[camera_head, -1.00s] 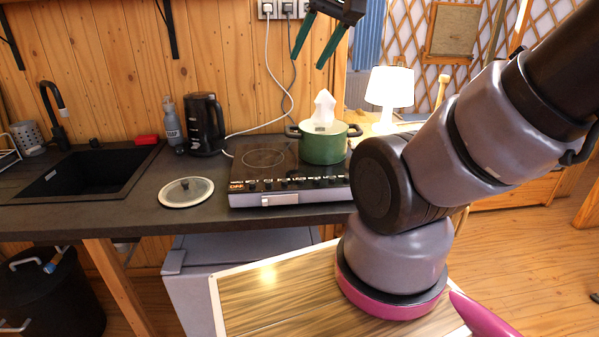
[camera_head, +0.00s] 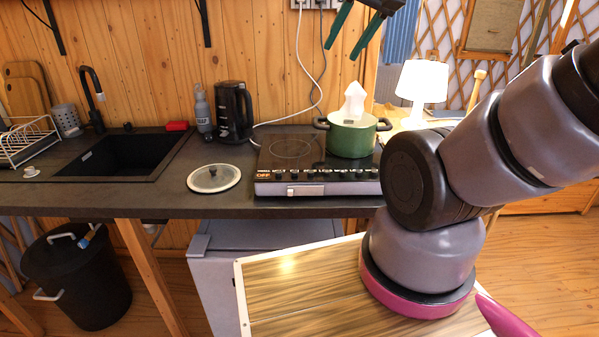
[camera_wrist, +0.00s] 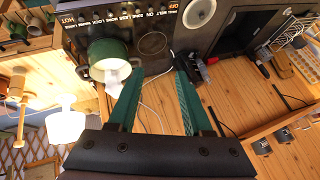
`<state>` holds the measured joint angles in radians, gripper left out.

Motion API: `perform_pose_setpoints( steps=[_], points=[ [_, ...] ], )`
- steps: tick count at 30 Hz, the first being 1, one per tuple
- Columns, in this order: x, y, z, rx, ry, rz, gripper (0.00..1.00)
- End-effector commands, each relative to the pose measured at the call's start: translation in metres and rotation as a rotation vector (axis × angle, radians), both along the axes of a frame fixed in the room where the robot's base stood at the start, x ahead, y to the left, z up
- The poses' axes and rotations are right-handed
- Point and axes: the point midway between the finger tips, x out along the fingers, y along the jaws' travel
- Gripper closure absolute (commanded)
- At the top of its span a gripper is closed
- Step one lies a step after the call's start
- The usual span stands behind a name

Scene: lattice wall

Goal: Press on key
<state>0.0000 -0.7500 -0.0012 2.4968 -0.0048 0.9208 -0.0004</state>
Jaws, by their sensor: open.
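The black cooktop (camera_head: 258,175) stands on the dark counter. A row of small labelled keys (camera_head: 318,174) runs along its front edge, with an orange OFF label at the left end. In the wrist view the key strip (camera_wrist: 118,17) shows upside down, and an ON label (camera_wrist: 150,14) is near OFF. My gripper (camera_head: 342,51) has green fingers and is open and empty, high above the back of the cooktop. In the wrist view my gripper (camera_wrist: 158,66) has its fingers spread, apart from the keys.
A green pot (camera_head: 352,140) with a white peak-shaped thing above it sits on the cooktop's right side. A round lid (camera_head: 213,178), a black kettle (camera_head: 234,112) and a bottle stand to the left. A lit lamp (camera_head: 422,82) is right. Cables hang on the wall behind.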

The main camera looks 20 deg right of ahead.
Motion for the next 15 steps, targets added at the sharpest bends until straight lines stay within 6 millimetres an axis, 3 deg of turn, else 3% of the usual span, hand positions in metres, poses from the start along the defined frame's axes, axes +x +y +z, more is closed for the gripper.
perform_pose_setpoints(
  steps=[2, 4, 6, 7, 15],
  points=[
    [0.0000, 0.0000, 0.0000, 0.000, 0.000, 0.000, 0.50],
    [0.0000, 0.0000, 0.0000, 0.000, 0.000, 0.000, 0.69],
    [0.0000, 0.0000, 0.0000, 0.000, 0.000, 0.000, 0.96],
    [0.0000, 0.0000, 0.0000, 0.000, 0.000, 0.000, 1.00],
    [0.0000, 0.0000, 0.0000, 0.000, 0.000, 0.000, 1.00]
  ],
)
